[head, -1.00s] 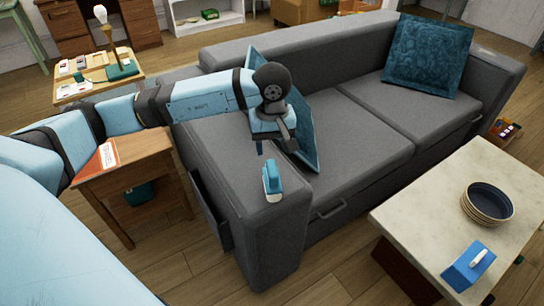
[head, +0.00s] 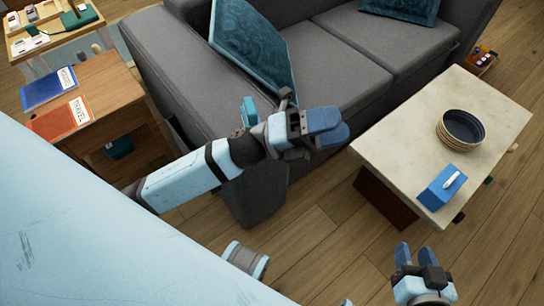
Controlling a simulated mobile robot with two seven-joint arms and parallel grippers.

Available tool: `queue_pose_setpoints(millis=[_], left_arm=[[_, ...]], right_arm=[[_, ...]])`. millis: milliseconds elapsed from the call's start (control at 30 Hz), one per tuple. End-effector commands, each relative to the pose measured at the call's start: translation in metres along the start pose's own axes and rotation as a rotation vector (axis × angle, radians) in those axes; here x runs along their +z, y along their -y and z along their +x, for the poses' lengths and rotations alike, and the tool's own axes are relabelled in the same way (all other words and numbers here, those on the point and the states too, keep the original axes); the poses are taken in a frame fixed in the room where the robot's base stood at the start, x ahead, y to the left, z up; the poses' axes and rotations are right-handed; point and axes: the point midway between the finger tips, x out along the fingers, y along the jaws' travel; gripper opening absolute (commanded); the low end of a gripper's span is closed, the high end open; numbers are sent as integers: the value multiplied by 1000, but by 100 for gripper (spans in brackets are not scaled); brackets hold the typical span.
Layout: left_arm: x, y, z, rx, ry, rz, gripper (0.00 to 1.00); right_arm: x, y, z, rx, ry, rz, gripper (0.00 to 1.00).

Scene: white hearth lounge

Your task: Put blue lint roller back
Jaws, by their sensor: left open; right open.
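A blue object that looks like the lint roller (head: 249,108) is on the front end of the grey sofa's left arm. Only its upper part shows, because my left arm covers the rest. My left gripper (head: 327,128) is open, with nothing seen between its fingers. It is to the right of the blue object, over the gap between sofa and coffee table in the picture. My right gripper (head: 415,254) is open and empty at the bottom right, over the floor in front of the coffee table.
The pale coffee table (head: 395,135) carries a stack of dark bowls (head: 461,128) and a blue box with a white top piece (head: 441,187). A wooden side table (head: 105,82) with books is at left. The grey sofa (head: 180,60) holds teal cushions.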

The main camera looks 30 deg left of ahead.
Motion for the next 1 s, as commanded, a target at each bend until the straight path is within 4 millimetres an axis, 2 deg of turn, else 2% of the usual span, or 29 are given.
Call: queue_pose_setpoints(millis=[33, 100, 167, 300, 400, 500, 600, 867, 1000], left_arm=[[6, -9, -13, 17, 175, -213, 53], [15, -27, -38, 42, 410, -513, 53], [16, -47, -64, 59, 601, -761, 53], [-6, -87, -122, 80, 971, -1250, 53], [-29, -105, -152, 86, 1149, -1484, 53], [-45, -113, -168, 88, 1246, -1614, 53], [-50, -116, -173, 87, 1282, -1663, 53], [-50, -115, -172, 90, 1282, -1663, 53], [-46, -101, -166, 99, 1294, -1657, 53]], right_arm=[[0, 0, 0, -1, 0, -2, 43], [0, -1, 0, -2, 1, -5, 43], [0, -1, 0, -2, 1, -7, 43], [0, -2, -1, -2, 2, -9, 43], [0, -2, -1, -1, 2, -9, 43], [0, -2, 0, 0, 1, -8, 43], [0, -2, 0, 0, 0, -7, 43], [0, 0, -1, 2, 4, 3, 43], [-15, 0, -7, 7, 16, -2, 43]])
